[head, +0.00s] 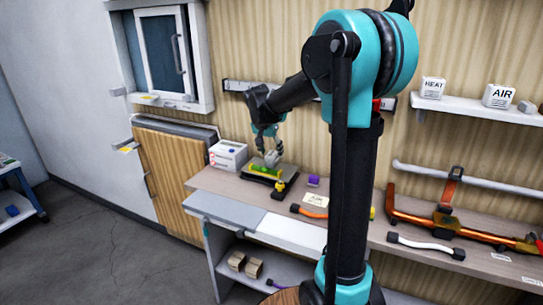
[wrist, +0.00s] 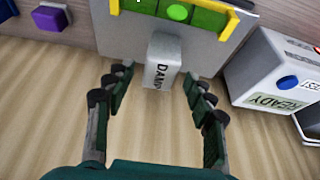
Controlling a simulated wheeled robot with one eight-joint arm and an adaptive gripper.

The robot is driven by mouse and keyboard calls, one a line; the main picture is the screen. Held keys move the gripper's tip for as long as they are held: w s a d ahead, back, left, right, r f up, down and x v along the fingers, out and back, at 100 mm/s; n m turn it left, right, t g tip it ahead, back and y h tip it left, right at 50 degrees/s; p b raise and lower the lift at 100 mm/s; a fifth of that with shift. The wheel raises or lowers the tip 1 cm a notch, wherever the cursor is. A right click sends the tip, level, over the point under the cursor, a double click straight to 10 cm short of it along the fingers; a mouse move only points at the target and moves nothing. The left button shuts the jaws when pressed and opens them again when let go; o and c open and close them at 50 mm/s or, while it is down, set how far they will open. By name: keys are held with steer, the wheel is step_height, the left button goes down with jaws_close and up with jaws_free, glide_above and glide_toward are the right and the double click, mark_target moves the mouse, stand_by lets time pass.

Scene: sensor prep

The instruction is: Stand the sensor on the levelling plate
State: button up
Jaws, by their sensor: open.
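The sensor, a small grey-white block marked DAMP (wrist: 162,64), is at the edge of the grey levelling plate (wrist: 205,50) in the wrist view. It appears to stand on the plate; its exact contact is hard to see. The plate carries green pads (wrist: 177,12) in a yellow frame. In the head view the sensor (head: 271,158) is just below my gripper (head: 268,148), over the plate (head: 250,174). In the wrist view my gripper (wrist: 158,92) is open, its fingers on either side of the sensor's near end, with visible gaps.
A white box marked READY (wrist: 272,75) stands close beside the plate. A purple block (head: 313,181), a black and yellow item (head: 279,190) and an AIR card (head: 316,200) lie on the bench.

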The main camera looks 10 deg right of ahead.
steer(key=v, duration=0.9)
steer(key=shift+a+r, duration=0.1)
steer(key=shift+s, duration=0.15)
stand_by(1.7)
